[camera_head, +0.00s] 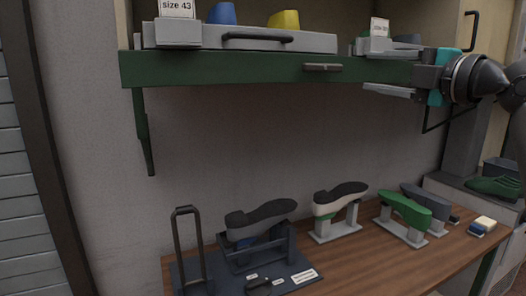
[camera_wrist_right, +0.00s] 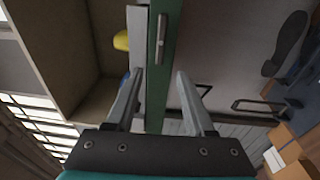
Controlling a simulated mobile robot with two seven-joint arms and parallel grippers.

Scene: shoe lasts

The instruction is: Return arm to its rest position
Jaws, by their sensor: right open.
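My right gripper (camera_head: 366,70) is at the upper right of the head view, in front of the green shelf edge (camera_head: 220,68). Its two fingers are spread, with nothing held between them. In the right wrist view the open fingers (camera_wrist_right: 160,75) point toward the green shelf edge (camera_wrist_right: 157,70); I cannot tell whether they touch it. My right arm (camera_head: 480,80) comes in from the right edge. My left gripper is not in view.
A grey "size 43" drawer (camera_head: 320,43) with blue and yellow lasts sits on the shelf. Below, a wooden table (camera_head: 365,268) bears a dark stand (camera_head: 185,240), a black sole form (camera_head: 262,218), a white-and-black shoe form (camera_head: 338,200) and a green one (camera_head: 405,209). Open space lies between shelf and table.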

